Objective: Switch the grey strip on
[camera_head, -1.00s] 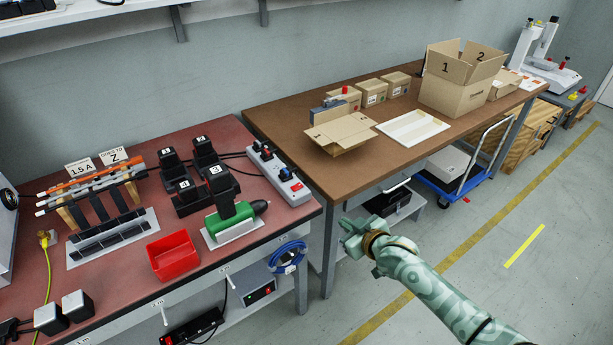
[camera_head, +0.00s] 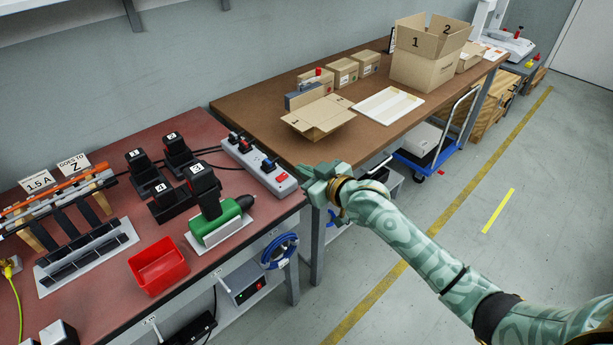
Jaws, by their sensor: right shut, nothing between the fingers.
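The grey power strip (camera_head: 256,168) lies at the right back of the red-topped bench, with several dark plugs in it. Its red switch (camera_head: 281,177) is at the near right end; I cannot tell its position. My right gripper (camera_head: 307,174) is shut and empty, just right of the switch end, by the bench's right edge. I cannot tell whether it touches the strip, but a small gap seems to show. My left gripper is not in view.
A black strip (camera_head: 190,331) lies on the shelf below. The brown table (camera_head: 380,140) with boxes stands behind my right arm.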

